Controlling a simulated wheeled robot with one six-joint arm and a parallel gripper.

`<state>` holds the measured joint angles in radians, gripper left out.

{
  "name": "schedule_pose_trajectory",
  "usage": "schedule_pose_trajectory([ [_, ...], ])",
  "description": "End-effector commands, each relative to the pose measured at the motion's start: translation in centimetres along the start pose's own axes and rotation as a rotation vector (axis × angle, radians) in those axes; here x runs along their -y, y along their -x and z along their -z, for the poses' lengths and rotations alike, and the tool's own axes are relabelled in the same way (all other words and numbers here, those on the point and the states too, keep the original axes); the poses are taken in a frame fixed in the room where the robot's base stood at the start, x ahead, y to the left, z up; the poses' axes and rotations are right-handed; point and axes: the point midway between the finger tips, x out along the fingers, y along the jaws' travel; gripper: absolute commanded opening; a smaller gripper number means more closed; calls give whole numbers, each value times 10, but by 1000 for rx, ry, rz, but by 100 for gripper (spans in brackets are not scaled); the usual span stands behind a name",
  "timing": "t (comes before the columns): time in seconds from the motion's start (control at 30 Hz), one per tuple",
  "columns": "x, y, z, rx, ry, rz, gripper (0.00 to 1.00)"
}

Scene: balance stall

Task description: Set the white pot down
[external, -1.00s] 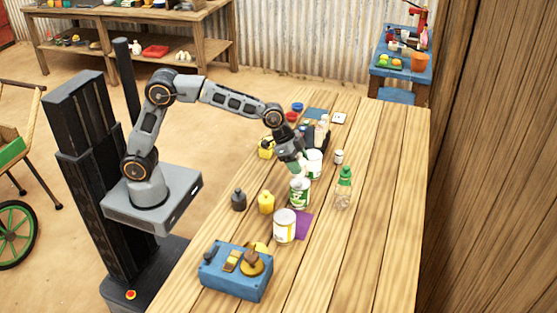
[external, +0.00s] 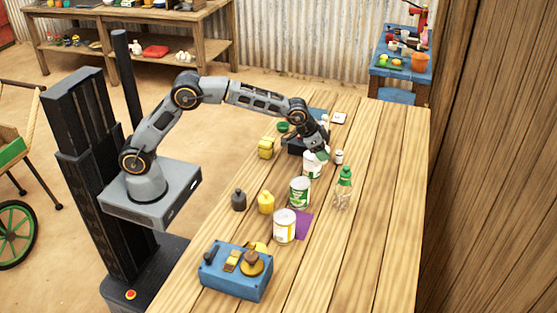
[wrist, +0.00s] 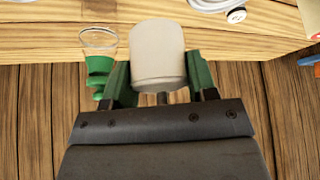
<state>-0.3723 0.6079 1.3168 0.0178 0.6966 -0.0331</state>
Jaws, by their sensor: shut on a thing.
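The white pot (external: 311,170) is a pale, plain-sided cylinder among the goods in the middle of the table (external: 375,200). My gripper (external: 317,156) is at its upper part, with the green fingers on either side. In the wrist view the pot (wrist: 158,50) stands between the two fingers of my gripper (wrist: 160,82), which are shut on it. That view appears upside down, with the table at the top. The pot looks upright. I cannot tell whether its base touches the table.
A green-and-white can (external: 299,192) and a white can (external: 285,226) stand nearer. A small white jar (external: 338,157) is close on the right. A purple mat (external: 304,224) lies nearer. The table's right side is mostly clear.

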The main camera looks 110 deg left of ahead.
Motion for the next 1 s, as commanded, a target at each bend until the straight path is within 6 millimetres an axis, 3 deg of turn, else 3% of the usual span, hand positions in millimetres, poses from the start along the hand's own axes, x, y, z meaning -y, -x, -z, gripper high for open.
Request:
schedule_pose_trajectory([
  [0.27,-3,-51,39,-1,-1,-1,15],
  [0.5,-5,-98,45,-1,-1,-1,15],
  [1.0,-6,-120,50,-3,-1,-1,15],
])
